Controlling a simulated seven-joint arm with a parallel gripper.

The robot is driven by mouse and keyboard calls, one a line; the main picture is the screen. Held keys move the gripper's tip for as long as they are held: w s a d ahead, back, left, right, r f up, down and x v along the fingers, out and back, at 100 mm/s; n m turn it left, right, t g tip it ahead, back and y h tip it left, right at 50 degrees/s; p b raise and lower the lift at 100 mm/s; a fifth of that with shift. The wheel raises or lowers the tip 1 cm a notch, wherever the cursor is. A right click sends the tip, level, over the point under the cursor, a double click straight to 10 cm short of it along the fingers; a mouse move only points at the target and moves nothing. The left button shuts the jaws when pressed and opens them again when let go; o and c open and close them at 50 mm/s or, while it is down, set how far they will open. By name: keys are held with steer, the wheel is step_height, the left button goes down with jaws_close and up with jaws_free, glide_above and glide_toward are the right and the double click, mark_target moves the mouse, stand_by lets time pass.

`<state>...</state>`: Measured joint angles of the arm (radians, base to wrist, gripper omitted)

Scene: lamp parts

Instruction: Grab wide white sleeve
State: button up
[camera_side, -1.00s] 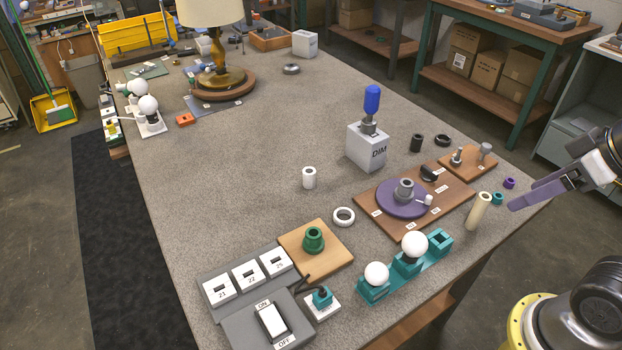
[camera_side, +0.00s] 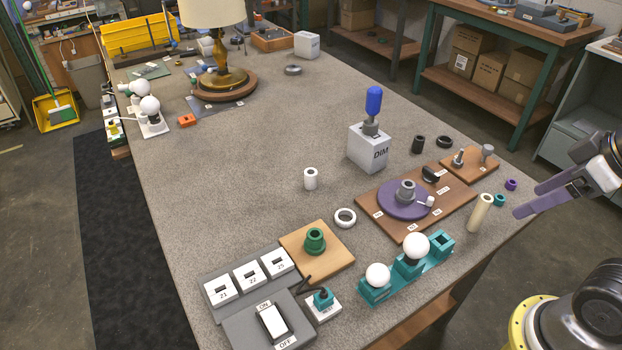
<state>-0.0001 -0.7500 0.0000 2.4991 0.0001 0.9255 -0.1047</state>
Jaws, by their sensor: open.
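A white hollow sleeve (camera_side: 310,179) stands upright on the grey tabletop near the middle. A lower, broader white ring (camera_side: 345,218) lies flat just in front of it and to its right. I cannot tell for certain which of the two is the wide white sleeve. My gripper (camera_side: 527,200), with purple fingers, is at the right edge of the view, above and beyond the table's right edge. It is open and empty, well apart from both white pieces.
A purple disc (camera_side: 394,208) on a brown board, a cream tube (camera_side: 480,213) and a teal holder with white bulbs (camera_side: 440,243) stand between my gripper and the white pieces. A white DIM box (camera_side: 368,150) is behind. The table's left-centre is clear.

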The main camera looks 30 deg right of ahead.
steer(key=w+r+n, duration=0.8)
steer(key=w+r, duration=0.2)
steer(key=r, duration=0.4)
steer(key=w+a+r+n, duration=0.2)
steer(key=w+r+n, duration=0.1)
steer(key=w, duration=0.7)
steer(key=n+g, duration=0.5)
steer(key=n, duration=0.1)
glide_above(311, 172)
steer(key=f, duration=3.3)
steer(key=shift+w+a, duration=0.2)
steer(key=shift+w, duration=0.15)
steer(key=shift+s+d+f, duration=0.15)
steer(key=shift+f, duration=1.4)
steer(key=shift+s+d+f, duration=0.1)
steer(key=shift+s+f, duration=0.05)
steer(key=shift+f, duration=1.35)
